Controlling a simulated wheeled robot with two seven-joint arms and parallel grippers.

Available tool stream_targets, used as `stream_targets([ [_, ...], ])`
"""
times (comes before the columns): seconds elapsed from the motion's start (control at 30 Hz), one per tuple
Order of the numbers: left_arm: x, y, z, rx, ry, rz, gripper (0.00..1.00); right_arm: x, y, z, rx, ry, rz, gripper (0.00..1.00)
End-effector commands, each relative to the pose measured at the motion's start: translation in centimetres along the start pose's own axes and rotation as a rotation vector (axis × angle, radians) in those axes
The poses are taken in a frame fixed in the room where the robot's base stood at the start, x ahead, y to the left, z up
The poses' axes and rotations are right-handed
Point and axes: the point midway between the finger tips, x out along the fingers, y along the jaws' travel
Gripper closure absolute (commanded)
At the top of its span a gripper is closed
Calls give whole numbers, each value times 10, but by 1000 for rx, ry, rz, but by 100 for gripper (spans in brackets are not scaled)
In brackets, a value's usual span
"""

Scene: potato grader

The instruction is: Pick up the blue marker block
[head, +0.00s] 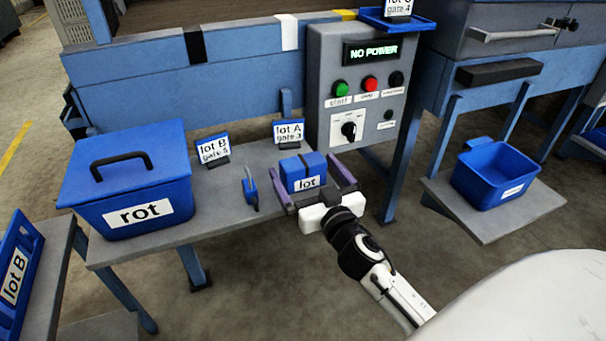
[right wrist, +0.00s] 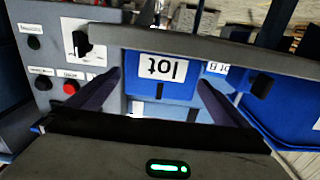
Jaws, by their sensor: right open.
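The blue marker block (head: 301,168) stands on the grey table, with a white "lot" label on its near face. It also shows in the right wrist view (right wrist: 160,90), its label upside down. My right gripper (head: 302,166) is open, with one purple finger on each side of the block. My left gripper is not in view.
A lidded blue "rot" bin (head: 135,212) stands on the table's left. A small blue-handled tool (head: 250,188) lies left of the block. "lot B" (head: 213,148) and "lot A" (head: 289,132) signs stand behind. The control box (head: 360,90) reading "NO POWER" rises behind right.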

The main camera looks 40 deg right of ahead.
Motion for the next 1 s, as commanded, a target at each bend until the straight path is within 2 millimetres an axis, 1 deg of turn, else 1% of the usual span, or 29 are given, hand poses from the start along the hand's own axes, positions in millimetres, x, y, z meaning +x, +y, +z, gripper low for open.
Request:
stream_targets([
  [0.17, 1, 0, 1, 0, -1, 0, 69, 15, 0, 0, -3, 1, -2, 0],
  [0.3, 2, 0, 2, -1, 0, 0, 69, 37, 0, 0, -5, 2, -1, 0],
  [0.43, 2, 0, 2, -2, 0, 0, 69, 52, 0, 0, -2, 0, -1, 0],
  [0.53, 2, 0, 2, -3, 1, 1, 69, 57, 0, 1, -1, -2, 0, 0],
  [0.73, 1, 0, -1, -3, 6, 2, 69, 57, 0, 1, 0, -2, 0, 0],
  [0.97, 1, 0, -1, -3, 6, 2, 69, 57, 0, 1, -1, -2, 0, 39],
  [1.0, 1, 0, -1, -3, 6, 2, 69, 57, 0, 1, -1, -2, 0, 46],
])
